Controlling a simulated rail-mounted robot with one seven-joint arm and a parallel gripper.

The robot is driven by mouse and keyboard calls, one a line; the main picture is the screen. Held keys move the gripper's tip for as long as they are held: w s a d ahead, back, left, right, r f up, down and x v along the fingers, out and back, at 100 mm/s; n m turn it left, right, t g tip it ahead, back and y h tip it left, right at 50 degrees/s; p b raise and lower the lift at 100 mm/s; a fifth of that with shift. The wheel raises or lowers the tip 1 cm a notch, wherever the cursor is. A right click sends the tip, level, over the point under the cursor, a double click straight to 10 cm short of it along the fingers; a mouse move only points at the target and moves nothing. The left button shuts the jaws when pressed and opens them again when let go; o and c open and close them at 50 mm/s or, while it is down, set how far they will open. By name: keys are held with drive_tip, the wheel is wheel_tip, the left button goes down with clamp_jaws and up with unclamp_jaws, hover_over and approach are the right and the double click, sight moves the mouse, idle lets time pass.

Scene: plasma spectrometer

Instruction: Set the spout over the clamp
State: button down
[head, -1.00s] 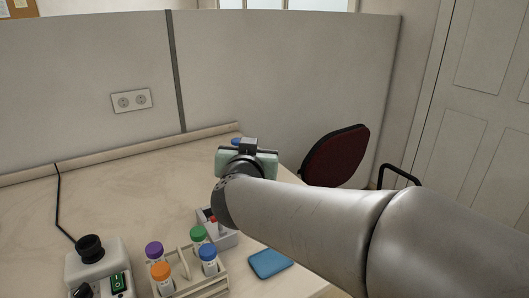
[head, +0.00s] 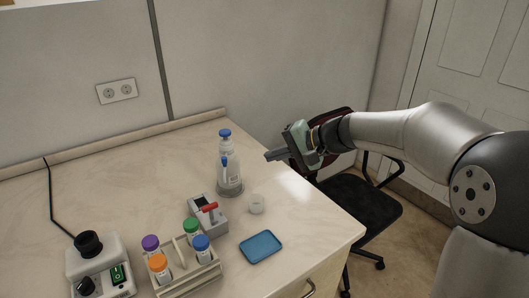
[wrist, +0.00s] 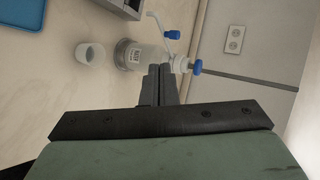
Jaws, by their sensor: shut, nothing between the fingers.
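A clear dispenser bottle (head: 229,178) with a blue top (head: 225,133) stands upright on the table in a grey round base. Its thin spout, with a small blue tip (head: 224,160), points toward the table's front in the head view. In the wrist view the bottle (wrist: 138,56) and the curved spout (wrist: 157,22) lie beyond the fingertips. A small grey device with a red lever (head: 209,207), which may be the clamp, stands in front of the bottle. My gripper (head: 272,155) is shut and empty, right of the bottle and apart from it.
A small clear cup (head: 256,204) stands right of the device. A blue tray (head: 261,247) lies near the front edge. A rack (head: 188,266) holds several capped tubes. A switch box (head: 101,264) stands at left. A chair (head: 358,203) is beyond the table's right edge.

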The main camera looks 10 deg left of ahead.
drive_tip(key=p, duration=0.1)
approach(225, 163)
wheel_tip(225, 163, down, 3)
drive_tip(key=a, duration=0.1)
drive_tip(key=w+a+p, duration=0.1)
drive_tip(key=a, duration=0.1)
drive_tip(key=w+a, duration=0.1)
drive_tip(key=shift+a+f+p, duration=0.15)
drive_tip(key=shift+a+p, duration=0.25)
drive_tip(key=shift+b, duration=0.35)
